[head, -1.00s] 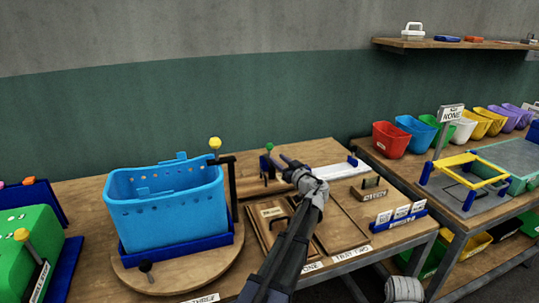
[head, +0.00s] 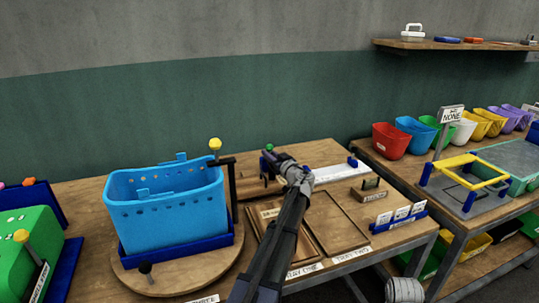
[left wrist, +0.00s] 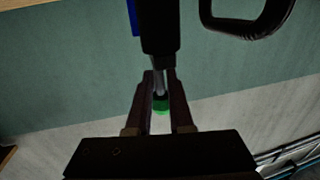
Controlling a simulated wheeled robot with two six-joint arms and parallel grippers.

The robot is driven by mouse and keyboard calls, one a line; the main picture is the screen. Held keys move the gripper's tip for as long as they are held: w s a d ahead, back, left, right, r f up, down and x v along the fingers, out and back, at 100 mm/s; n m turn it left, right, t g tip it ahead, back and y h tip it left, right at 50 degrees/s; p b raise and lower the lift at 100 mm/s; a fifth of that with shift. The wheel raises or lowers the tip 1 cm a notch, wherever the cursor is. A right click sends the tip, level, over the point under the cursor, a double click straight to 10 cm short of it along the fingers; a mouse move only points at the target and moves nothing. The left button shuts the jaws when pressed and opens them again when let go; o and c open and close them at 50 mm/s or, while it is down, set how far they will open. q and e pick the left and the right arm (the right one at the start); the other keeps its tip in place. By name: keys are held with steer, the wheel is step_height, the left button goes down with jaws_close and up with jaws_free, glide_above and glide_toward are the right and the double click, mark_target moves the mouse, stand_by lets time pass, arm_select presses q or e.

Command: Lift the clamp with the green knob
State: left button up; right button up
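The clamp is partly hidden behind my left arm on the middle of the wooden table. Its green knob (head: 269,147) shows at the back, just beyond my left gripper (head: 274,162). In the left wrist view the green knob (left wrist: 161,107) and a grey rod lie between the two fingers of my left gripper (left wrist: 159,76), very close to both. I cannot tell whether the fingers press on them. A dark block stands beyond the fingertips. My right gripper is not in view.
A blue perforated basket (head: 165,205) in a blue frame stands on a round board to the left, beside a yellow-knobbed lever (head: 215,144). Wooden trays (head: 338,220) lie beside my left arm. A card holder (head: 398,217) stands at the front right.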

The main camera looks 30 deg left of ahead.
arm_select(q)
jaws_close()
stand_by(1.0)
